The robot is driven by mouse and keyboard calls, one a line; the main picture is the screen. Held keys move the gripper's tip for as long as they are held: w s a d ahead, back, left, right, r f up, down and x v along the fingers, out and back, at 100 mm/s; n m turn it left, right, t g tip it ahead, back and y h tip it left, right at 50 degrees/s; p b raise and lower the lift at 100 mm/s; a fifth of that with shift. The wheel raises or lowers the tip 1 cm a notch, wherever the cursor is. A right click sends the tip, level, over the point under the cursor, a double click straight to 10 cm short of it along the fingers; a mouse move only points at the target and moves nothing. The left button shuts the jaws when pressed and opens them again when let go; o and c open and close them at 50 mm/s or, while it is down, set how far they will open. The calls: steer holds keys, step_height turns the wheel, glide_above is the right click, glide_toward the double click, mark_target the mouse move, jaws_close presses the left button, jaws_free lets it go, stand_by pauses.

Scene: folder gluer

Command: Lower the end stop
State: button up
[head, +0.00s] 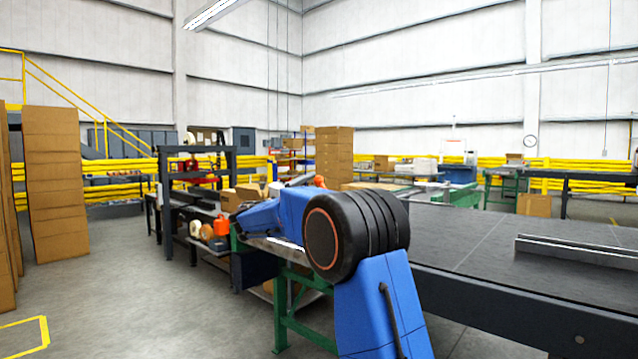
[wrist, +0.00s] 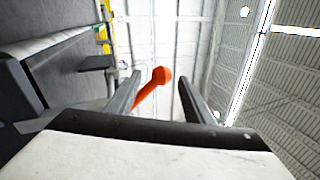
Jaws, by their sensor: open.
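In the wrist view, an orange-red handle with a rounded knob (wrist: 153,86) stands between the two dark fingers of my gripper (wrist: 160,80). The handle's lower end is hidden behind the gripper body. In the head view, a small orange tip (head: 319,181) shows just past my blue arm and may be the same knob. My gripper is hidden behind the arm there. I cannot clearly make out the end stop itself in either view.
A dark conveyor bed (head: 470,243) runs to the right of my arm, with a raised grey rail (head: 577,250) on it. Green legs (head: 283,312) stand below. Stacked brown cartons (head: 56,185) are at the left.

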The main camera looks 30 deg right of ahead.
steer(key=v, duration=0.8)
steer(key=shift+a, duration=0.4)
steer(key=shift+s+f, duration=0.1)
steer(key=s+d+f+m+g+y, duration=0.1)
steer(key=s+d+f+m+y, duration=0.15)
steer(key=s+f+m, duration=0.55)
steer(key=s+d+f+m+g+y, duration=0.15)
steer(key=s+m+y, duration=0.25)
steer(key=s, duration=0.8)
steer(key=s+d+f+m+g+y, duration=0.15)
steer(key=s+f+m+y, duration=0.35)
steer(key=s, duration=0.5)
steer(key=s+a+f+m+t+y, duration=0.1)
steer(key=s+a+f+m+y, duration=0.3)
steer(key=s+a+f+m, duration=0.4)
steer(key=s+a+f+m+t+y, duration=0.1)
steer(key=s+a+f+m+y, duration=0.4)
steer(key=s+a+f+m, duration=0.3)
steer(key=shift+s+f+m, duration=1.2)
steer(key=shift+s+m, duration=1)
steer(key=shift+s, duration=1.1)
